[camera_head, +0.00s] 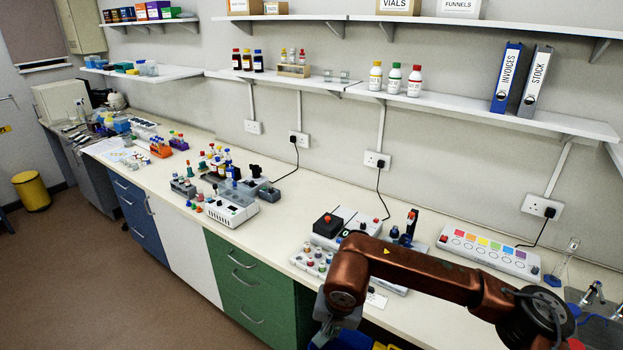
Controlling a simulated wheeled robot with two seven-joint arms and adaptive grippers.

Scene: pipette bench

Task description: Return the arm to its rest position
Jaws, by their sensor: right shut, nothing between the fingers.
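My copper-coloured right arm reaches in from the lower right and bends down at its wrist. My right gripper (324,328), grey, hangs below the wrist at the bench's front edge, near the bottom of the view. It is shut and empty. It is in front of the green drawer unit's right end and close to a tray of small vials (312,262). The lower part of the gripper is hard to make out. My left gripper is not in view.
The bench (290,215) holds a white device (232,205) with tubes, a black-topped unit (328,226) and a strip with coloured squares (488,252). My forearm passes over the right part of the bench. Blue and yellow items (350,341) show below the gripper.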

